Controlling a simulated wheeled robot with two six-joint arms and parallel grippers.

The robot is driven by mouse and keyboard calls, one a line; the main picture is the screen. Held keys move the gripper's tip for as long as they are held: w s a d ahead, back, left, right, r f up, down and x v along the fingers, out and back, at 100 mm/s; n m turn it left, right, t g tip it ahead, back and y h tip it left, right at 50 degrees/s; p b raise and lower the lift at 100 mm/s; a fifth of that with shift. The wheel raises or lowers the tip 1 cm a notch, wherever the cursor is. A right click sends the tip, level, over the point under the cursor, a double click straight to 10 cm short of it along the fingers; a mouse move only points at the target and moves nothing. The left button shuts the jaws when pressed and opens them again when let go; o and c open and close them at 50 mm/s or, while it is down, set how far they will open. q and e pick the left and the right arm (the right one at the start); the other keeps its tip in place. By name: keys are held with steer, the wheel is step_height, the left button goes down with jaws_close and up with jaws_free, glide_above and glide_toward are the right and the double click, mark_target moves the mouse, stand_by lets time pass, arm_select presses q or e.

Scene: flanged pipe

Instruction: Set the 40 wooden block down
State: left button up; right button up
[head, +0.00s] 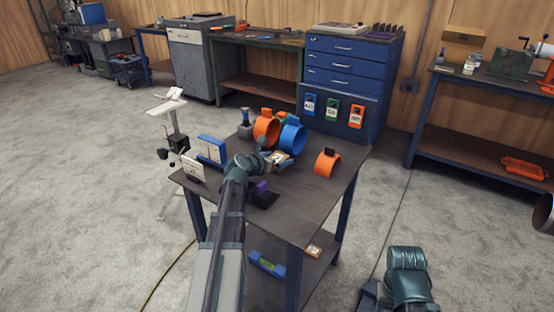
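My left arm reaches over the dark-topped table (312,205) from the front. Its gripper (281,162) is at the middle of the table and appears shut on a small pale wooden block (279,155) with a dark marking. The marking is too small to read, and the gripper partly hides the block. I cannot tell whether the block touches the tabletop. Another small wooden block (314,251) lies on the table's lower shelf. My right arm shows at the lower right, away from the table, with its gripper out of view.
Orange (266,130) and blue (292,138) rings stand just behind the gripper. An orange clamp ring (327,165) stands to the right. A blue-framed gauge (212,149) and white card (193,170) are at left. The tabletop's front right is clear.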

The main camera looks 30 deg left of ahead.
arm_select(q)
steer(key=shift+s+r+p, duration=0.15)
steer(key=shift+r+p, duration=0.15)
steer(key=p+v, duration=0.4)
steer(key=v, duration=0.7)
steer(key=shift+s, duration=0.35)
